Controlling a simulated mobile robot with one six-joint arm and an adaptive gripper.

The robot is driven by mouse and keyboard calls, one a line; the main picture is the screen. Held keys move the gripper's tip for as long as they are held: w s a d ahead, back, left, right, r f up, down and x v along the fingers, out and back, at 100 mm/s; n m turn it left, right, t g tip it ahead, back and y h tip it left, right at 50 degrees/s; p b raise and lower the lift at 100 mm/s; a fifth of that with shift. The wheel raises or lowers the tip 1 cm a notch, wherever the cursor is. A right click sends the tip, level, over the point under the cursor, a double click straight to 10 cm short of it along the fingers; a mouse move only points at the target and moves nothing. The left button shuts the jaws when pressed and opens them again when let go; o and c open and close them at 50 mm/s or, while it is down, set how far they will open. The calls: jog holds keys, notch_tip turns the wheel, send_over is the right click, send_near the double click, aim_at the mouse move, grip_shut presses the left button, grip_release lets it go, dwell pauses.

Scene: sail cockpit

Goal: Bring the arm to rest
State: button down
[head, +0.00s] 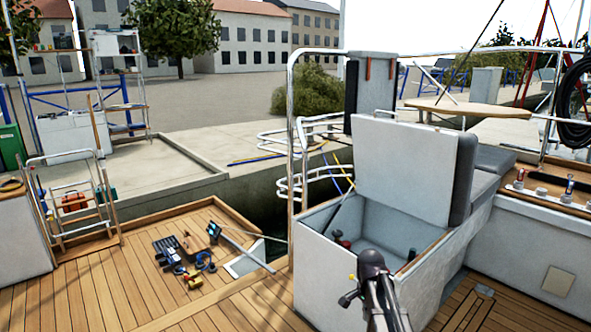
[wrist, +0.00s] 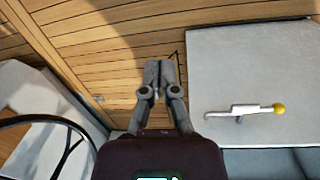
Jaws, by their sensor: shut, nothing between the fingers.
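My gripper shows in the wrist view (wrist: 158,68), its two grey fingers side by side and shut with nothing between them. The fingers point over wooden deck planks. In the head view part of my arm (head: 375,285) stands in front of the open white locker (head: 322,255); the fingertips are not clear there. To the right of the fingers in the wrist view is a light grey panel with a white lever (wrist: 245,110) that ends in a yellow knob. The fingers are apart from the lever.
The locker's raised lid (head: 405,165) stands upright behind my arm. Dark small items (head: 345,240) lie inside the locker. Tools (head: 185,255) lie on the deck at left. A dark curved rim (wrist: 45,120) shows at left in the wrist view. Open deck (head: 100,290) lies at front left.

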jog(key=s+a+f+n+t+b, duration=0.1)
jog(key=s+a+f+n+b, duration=0.1)
jog(key=s+n, duration=0.45)
jog(key=s+a+f+n+b, duration=0.1)
jog(key=s+a+f+n, duration=0.15)
jog(key=s+n, duration=0.4)
notch_tip(320, 180, up, 33)
jog(key=s+m+p, duration=0.1)
jog(key=p, duration=3.1)
jog(key=shift+r+m, duration=0.2)
jog(key=shift+m, duration=0.1)
jog(key=shift+s+f, duration=0.1)
jog(key=shift+s, duration=0.1)
